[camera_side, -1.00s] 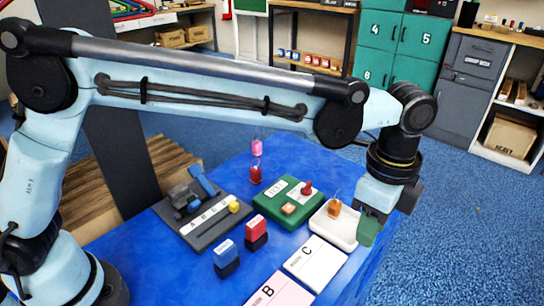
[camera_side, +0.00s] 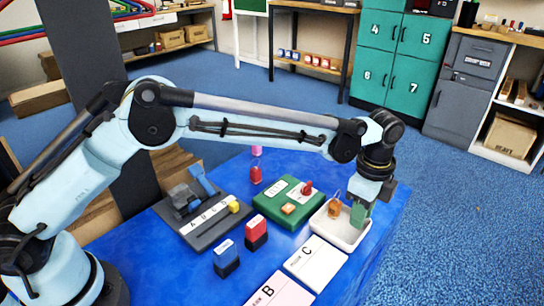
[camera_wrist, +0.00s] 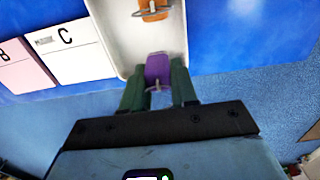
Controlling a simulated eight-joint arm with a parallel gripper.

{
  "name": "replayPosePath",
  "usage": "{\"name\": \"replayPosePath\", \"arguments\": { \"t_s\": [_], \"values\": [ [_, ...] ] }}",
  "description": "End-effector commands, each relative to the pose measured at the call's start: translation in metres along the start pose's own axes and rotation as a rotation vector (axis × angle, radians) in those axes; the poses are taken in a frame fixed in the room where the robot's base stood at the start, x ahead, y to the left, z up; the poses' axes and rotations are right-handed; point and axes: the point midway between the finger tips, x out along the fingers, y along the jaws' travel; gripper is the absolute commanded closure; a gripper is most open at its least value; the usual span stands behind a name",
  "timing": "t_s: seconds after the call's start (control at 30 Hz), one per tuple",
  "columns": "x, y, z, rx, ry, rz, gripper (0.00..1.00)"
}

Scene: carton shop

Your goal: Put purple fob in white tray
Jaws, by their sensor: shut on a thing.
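The white tray (camera_side: 334,232) stands on the blue table at its right side; it also shows in the wrist view (camera_wrist: 115,35). My gripper (camera_side: 359,213) points down over the right part of the tray. In the wrist view its green fingers (camera_wrist: 158,85) are shut on the purple fob (camera_wrist: 158,67), near one edge of the tray. The fob is hidden by the fingers in the side view. I cannot tell whether it touches the tray floor.
An orange fob (camera_side: 334,209) is in the tray. A green board (camera_side: 272,208) stands left of the tray, and white card C (camera_side: 315,262) and pink card B (camera_side: 281,291) lie in front. Red (camera_side: 256,175) and pink (camera_side: 257,151) fobs are farther back.

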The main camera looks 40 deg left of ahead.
Motion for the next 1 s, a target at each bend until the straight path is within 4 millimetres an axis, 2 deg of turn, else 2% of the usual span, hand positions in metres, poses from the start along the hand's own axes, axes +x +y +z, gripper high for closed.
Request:
{"name": "replayPosePath", "arguments": {
  "t_s": [0.1, 0.2, 0.6, 0.63, 0.7, 1.0],
  "values": [
    [0.018, 0.0, 0.0, 0.0, 0.0, 0.0, 1.0],
    [0.025, 0.0, 0.0, 0.0, 0.0, 0.0, 1.0],
    [0.029, 0.001, 0.0, -0.001, 0.0, 0.0, 1.0],
    [0.029, 0.001, 0.0, -0.001, 0.0, 0.0, 0.71],
    [0.029, 0.001, 0.0, -0.001, 0.0, 0.0, 0.61],
    [0.027, 0.001, 0.0, -0.001, 0.0, 0.0, 0.61]
  ]
}}
